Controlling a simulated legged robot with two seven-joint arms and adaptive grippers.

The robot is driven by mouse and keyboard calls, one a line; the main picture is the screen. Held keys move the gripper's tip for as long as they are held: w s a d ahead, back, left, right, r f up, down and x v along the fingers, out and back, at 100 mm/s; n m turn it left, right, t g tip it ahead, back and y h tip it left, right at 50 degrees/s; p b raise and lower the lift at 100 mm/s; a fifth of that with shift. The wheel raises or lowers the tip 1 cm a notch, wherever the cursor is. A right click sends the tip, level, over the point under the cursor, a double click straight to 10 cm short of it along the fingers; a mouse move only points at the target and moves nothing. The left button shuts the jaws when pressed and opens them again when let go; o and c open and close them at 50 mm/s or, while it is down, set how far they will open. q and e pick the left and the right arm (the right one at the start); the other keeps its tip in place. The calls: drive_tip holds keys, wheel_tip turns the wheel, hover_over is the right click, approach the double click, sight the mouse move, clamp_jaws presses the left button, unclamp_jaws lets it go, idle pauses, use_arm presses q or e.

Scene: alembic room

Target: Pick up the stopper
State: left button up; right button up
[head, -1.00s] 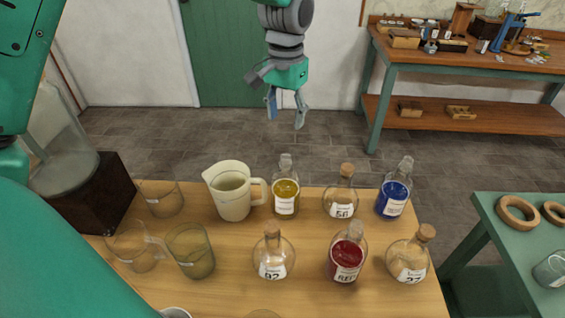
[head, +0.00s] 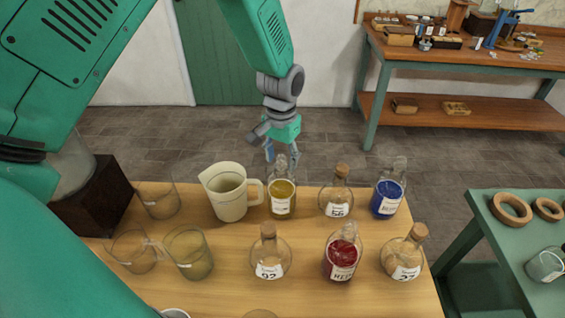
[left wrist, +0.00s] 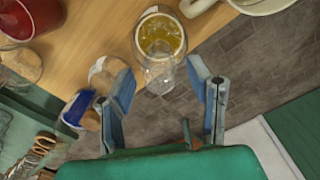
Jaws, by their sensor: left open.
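A bottle of yellow liquid (head: 282,203) with a clear glass stopper (head: 281,162) stands upright near the far edge of the wooden table. My left gripper (head: 282,154) points down, open, at the height of the stopper, its fingers at either side in the head view. In the left wrist view the yellow bottle (left wrist: 160,38) shows beyond the open fingers, and its clear neck and stopper (left wrist: 158,74) reach towards the gap between them. I cannot tell whether a finger touches the glass. My right gripper is out of view.
A beaker jug (head: 229,192) stands close left of the yellow bottle. A corked flask (head: 337,201) and a blue bottle (head: 387,199) stand to the right. A red bottle (head: 342,260) and more corked flasks stand nearer.

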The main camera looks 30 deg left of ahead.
use_arm(q)
clamp_jaws()
